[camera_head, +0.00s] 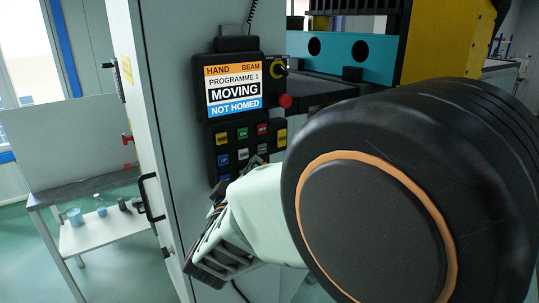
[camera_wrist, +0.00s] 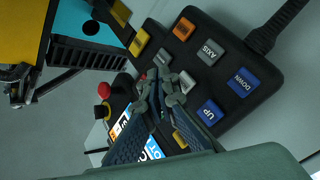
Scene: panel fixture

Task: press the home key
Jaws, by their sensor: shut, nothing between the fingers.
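The control panel (camera_head: 203,95) has a screen (camera_head: 234,90) reading "HAND BEAM, PROGRAMME 1, MOVING, NOT HOMED". Below it is a key block with blue, green, red, white and yellow keys; I cannot read which is the home key. My gripper (camera_head: 248,172) is in front of the block's lower part and hides some keys. In the wrist view my gripper (camera_wrist: 163,92) is shut and empty over the keypad (camera_wrist: 226,76), close to a grey key (camera_wrist: 187,82). Contact cannot be told. The blue UP (camera_wrist: 210,112), blue DOWN (camera_wrist: 243,80) and grey AXIS (camera_wrist: 210,52) keys show beside it.
A teal beam (camera_head: 345,50) and yellow machine part (camera_head: 445,45) lie to the right. A black door handle (camera_head: 150,198) projects at lower left. A low bench (camera_head: 90,232) stands further left.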

